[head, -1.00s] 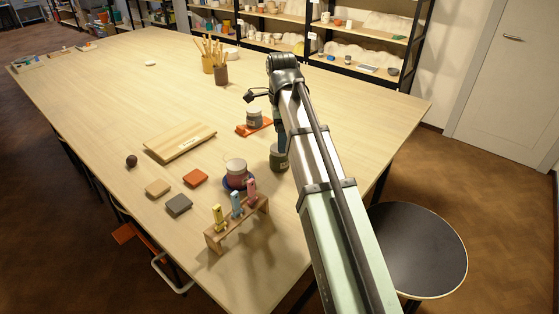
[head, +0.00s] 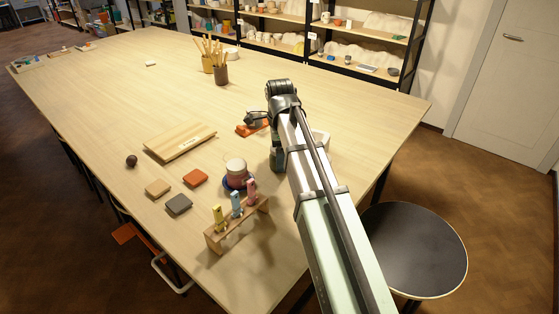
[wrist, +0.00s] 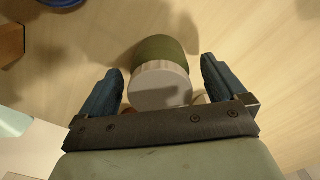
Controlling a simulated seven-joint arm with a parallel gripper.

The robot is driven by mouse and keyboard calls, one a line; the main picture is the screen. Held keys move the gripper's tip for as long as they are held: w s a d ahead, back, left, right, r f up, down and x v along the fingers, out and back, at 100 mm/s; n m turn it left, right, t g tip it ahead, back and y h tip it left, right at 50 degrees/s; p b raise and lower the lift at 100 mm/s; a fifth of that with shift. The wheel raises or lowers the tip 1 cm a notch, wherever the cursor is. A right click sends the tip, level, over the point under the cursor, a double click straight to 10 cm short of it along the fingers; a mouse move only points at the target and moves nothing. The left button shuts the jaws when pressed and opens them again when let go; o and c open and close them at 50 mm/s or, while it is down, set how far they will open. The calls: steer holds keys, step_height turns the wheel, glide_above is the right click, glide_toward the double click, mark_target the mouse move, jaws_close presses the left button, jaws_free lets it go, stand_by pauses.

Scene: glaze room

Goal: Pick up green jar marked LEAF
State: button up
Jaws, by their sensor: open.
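In the wrist view, a green jar (wrist: 168,49) with a pale ribbed lid (wrist: 160,86) lies between the two fingers of my gripper (wrist: 160,67). The fingers are open, with a visible gap on each side of the lid. No writing on the jar can be read. In the head view, my gripper (head: 278,155) is low over the table, right of a pinkish jar, and hides most or all of the green jar.
A pinkish jar (head: 235,169) on a blue saucer stands left of my gripper, behind a wooden rack (head: 238,226). A white container (head: 320,139) is right of my arm.

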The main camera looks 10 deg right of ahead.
steer(key=shift+c, duration=0.5)
steer(key=c, duration=1.2)
steer(key=shift+c, duration=0.2)
